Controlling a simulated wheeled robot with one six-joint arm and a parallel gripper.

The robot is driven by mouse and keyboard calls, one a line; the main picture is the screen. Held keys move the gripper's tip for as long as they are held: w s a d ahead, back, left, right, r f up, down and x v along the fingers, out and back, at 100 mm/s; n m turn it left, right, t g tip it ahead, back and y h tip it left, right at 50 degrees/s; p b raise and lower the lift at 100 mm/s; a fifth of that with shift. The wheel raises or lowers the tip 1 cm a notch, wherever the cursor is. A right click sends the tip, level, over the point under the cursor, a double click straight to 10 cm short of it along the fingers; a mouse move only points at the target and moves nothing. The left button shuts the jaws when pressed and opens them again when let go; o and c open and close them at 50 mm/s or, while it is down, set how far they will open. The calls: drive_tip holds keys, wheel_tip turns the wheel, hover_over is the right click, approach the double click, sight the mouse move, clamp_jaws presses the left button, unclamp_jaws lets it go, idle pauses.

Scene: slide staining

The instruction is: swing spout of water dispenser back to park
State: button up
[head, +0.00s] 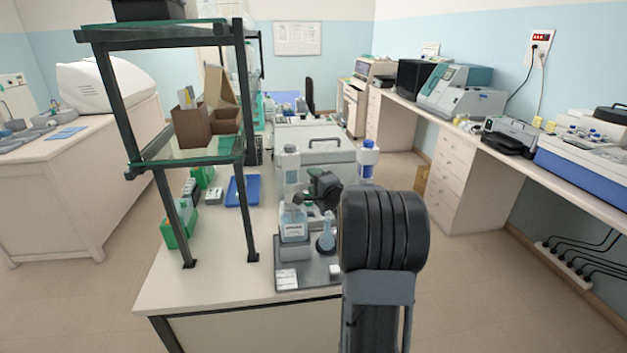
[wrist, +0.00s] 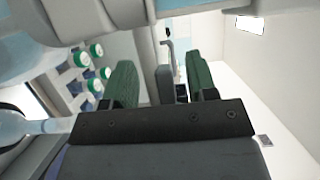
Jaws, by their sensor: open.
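My gripper (head: 322,188) is above the grey tray at the bench's front, among the bottles. In the wrist view its two green-padded fingers (wrist: 160,78) are apart. A grey bar with a thin hooked tube (wrist: 167,47), which looks like a spout, shows between the fingers; I cannot tell whether they touch it. In the head view, a clear labelled bottle (head: 293,226) stands on the tray below my gripper. A tall pale bottle (head: 290,166) and a blue-capped one (head: 368,160) stand behind. I cannot tell which is the water dispenser; my arm hides part of this area.
The grey tray (head: 300,277) also carries a small blue flask (head: 326,240). A dark-framed shelf (head: 246,165) rises on the left of the bench, with a blue tray (head: 242,190) beside it. Green-capped containers (wrist: 95,50) show in the wrist view. The bench's front left is bare.

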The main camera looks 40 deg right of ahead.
drive_tip(key=shift+w, duration=0.35)
clamp_jaws()
idle(0.4)
